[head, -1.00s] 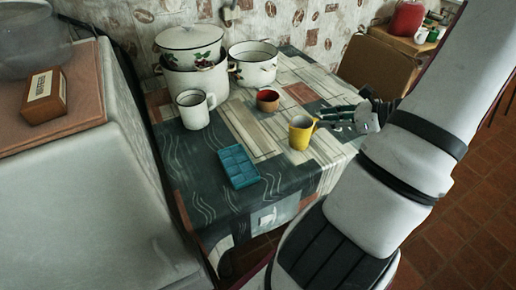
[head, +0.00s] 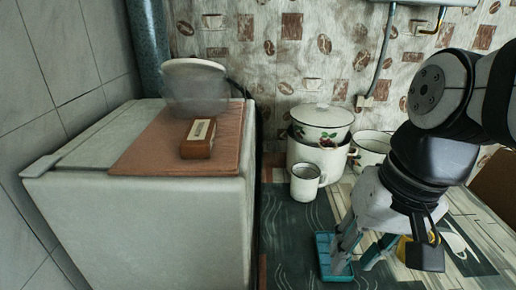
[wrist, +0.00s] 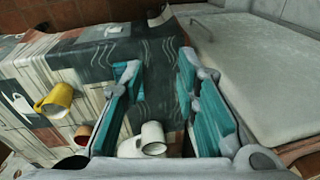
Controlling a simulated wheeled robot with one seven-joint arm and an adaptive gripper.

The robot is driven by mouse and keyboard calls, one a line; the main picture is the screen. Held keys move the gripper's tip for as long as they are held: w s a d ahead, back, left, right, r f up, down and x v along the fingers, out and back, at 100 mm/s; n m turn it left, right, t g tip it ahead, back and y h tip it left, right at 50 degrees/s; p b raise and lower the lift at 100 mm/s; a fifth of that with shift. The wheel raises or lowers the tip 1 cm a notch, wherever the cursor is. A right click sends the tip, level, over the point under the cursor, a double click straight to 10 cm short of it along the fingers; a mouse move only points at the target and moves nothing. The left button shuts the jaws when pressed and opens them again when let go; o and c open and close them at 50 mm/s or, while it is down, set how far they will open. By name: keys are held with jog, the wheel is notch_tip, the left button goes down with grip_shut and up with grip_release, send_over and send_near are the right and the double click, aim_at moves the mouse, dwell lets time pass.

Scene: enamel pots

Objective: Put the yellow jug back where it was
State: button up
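The yellow jug (wrist: 57,100) stands on the table at the left of the wrist view, apart from my gripper. In the head view only a sliver of the jug (head: 402,250) shows behind my arm.
A white mug (head: 304,183), a lidded pot (head: 318,158) and another pot (head: 371,150) stand at the back. A reddish cup (wrist: 82,134) is beside the jug. A white cabinet (head: 150,225) with a brown box (head: 198,139) borders the table on the left.

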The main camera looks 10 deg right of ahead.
jog(key=s+n, duration=0.1)
jog(key=s+r+n+t+h, duration=0.1)
jog(key=n, duration=0.1)
jog(key=shift+s+a+n, duration=0.15)
jog(key=shift+s+n, duration=0.05)
jog(key=shift+n, duration=0.1)
notch_tip(320, 180, up, 7)
jog(key=t+p, duration=0.1)
jog(key=p, duration=0.4)
jog(key=shift+t+p, duration=0.3)
jog(key=shift+w, duration=0.1)
jog(key=shift+o, duration=0.4)
jog(key=shift+a, duration=0.1)
